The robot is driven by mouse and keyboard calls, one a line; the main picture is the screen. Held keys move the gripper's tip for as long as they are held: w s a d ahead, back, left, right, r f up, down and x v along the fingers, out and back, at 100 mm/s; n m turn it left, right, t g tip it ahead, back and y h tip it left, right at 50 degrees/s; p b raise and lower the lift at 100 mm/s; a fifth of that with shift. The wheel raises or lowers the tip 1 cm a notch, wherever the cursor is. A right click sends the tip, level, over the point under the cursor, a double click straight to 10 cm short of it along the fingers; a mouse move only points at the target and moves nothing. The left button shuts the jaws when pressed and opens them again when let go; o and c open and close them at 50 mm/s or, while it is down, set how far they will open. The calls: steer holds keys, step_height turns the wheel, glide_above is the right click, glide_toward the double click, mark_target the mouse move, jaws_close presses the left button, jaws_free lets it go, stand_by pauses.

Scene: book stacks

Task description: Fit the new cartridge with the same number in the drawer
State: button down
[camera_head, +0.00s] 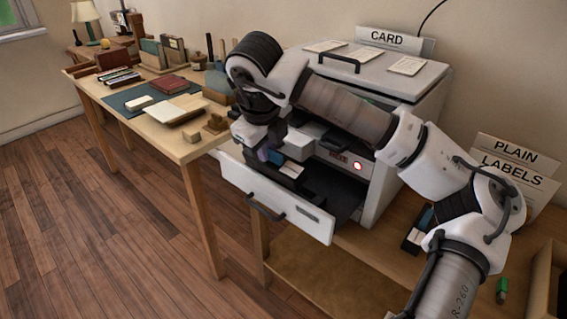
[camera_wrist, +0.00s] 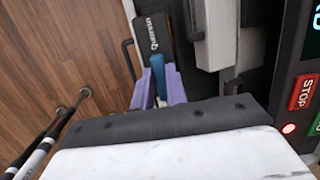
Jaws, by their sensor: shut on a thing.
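The white printer drawer (camera_head: 275,196) is pulled open below the printer body. My gripper (camera_head: 268,156) is over the drawer's left part, with its purple fingers (camera_wrist: 159,88) closed on a dark cartridge (camera_wrist: 153,35) with a blue part and white lettering. A dark case or cartridge (camera_head: 417,232) with a blue part lies on the table right of the printer.
The printer (camera_head: 405,85) has a lit red button (camera_head: 357,166) and a red STOP label (camera_wrist: 303,92). A CARD sign (camera_head: 393,39) stands behind it. A PLAIN LABELS sign (camera_head: 510,165) and green object (camera_head: 502,289) are at right. A cluttered desk (camera_head: 190,150) is at left.

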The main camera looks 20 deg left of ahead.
mark_target(277, 164)
steer(key=f, duration=0.1)
steer(key=w+f, duration=0.1)
steer(key=f, duration=0.1)
steer(key=w+d+f, duration=0.1)
steer(key=shift+w+f, duration=0.25)
steer(key=shift+f, duration=0.1)
steer(key=shift+w+f, duration=0.1)
steer(key=shift+f, duration=0.6)
steer(key=shift+w+d+r+g+p, duration=0.15)
steer(key=shift+w+r+g+p, duration=0.25)
steer(key=shift+w+g, duration=0.15)
steer(key=shift+w+d+f+g+y+p, duration=0.2)
steer(key=shift+w+f+g+y, duration=0.1)
steer(key=shift+f+g, duration=0.35)
steer(key=shift+w+d+f+g+y+p, duration=0.15)
steer(key=shift+w+f+g+y, duration=0.2)
steer(key=shift+f, duration=0.45)
steer(key=shift+s+a, duration=0.1)
